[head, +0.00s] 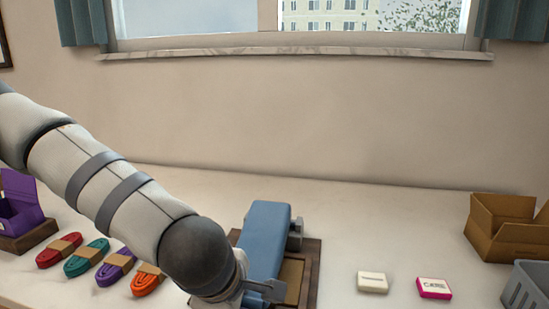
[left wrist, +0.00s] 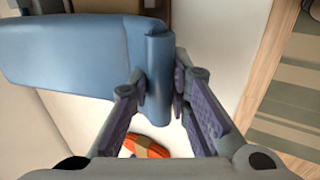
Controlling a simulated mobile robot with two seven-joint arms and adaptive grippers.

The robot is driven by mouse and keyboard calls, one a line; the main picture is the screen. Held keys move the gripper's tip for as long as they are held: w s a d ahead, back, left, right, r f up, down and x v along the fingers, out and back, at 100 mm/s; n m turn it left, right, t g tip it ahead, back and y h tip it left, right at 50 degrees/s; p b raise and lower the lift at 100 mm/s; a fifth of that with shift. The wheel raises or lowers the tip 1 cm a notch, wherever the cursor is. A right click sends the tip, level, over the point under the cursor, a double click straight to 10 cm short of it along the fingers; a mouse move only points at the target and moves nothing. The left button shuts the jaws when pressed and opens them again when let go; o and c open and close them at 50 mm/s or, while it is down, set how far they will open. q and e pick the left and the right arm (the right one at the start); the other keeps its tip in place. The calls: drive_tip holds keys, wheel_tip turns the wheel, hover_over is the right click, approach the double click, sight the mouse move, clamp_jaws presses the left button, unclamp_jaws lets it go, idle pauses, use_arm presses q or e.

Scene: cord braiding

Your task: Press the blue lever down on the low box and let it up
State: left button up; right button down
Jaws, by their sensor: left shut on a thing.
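The blue lever (head: 266,232) stands out from the low box (head: 313,270), which has a brown wooden rim. My left gripper (head: 262,292) is at the near end of the lever. In the left wrist view, the fingers of my left gripper (left wrist: 160,95) are shut on the rounded end of the blue lever (left wrist: 80,52), one finger on each side. My forearm and wrist hide the left part of the box in the head view. How far the lever is tilted is hard to tell. My right gripper is not in view.
Red (head: 59,251), teal (head: 86,257), purple (head: 116,267) and orange (head: 146,281) cord bundles lie left of my wrist. A white block (head: 373,282) and a pink-edged block (head: 434,288) lie right of the box. An open cardboard box (head: 500,228) and grey basket (head: 525,285) stand far right.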

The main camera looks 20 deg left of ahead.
use_arm(q)
drive_tip(key=shift+f, duration=0.35)
drive_tip(key=shift+s+f, duration=0.1)
drive_tip(key=shift+f, duration=0.05)
drive_tip(key=shift+f, duration=0.85)
drive_tip(key=o, duration=2)
drive_tip(key=shift+c, duration=0.2)
drive_tip(key=shift+r, duration=0.15)
